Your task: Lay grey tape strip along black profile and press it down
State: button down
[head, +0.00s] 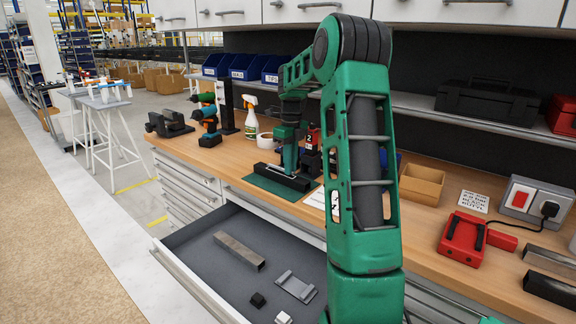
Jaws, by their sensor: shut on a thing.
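The black profile (269,177) lies on a dark green mat (262,187) on the wooden bench. A thin light-grey strip, which looks like the grey tape strip (280,170), shows along the top of the profile. My gripper (290,170) points down at the profile, right over the strip. It is shut on the strip, as far as this small view shows. The fingertips are tiny here. I cannot tell whether the whole strip touches the profile. My arm hides part of the bench to the right.
An open drawer (180,238) juts out below the bench with a metal bar (239,249) and small parts inside. A spray bottle (251,118), drills (207,125) and a vise (168,124) stand left. A cardboard box (421,183) and red tool (464,238) lie right.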

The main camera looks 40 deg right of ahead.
jog(key=shift+f, duration=0.2)
dwell(0.5)
jog(key=shift+f, duration=0.4)
dwell(0.6)
jog(key=c, duration=1.7)
grip_release()
jog(key=shift+o, duration=0.2)
notch_tip(320, 180, up, 11)
jog(key=shift+f, duration=0.15)
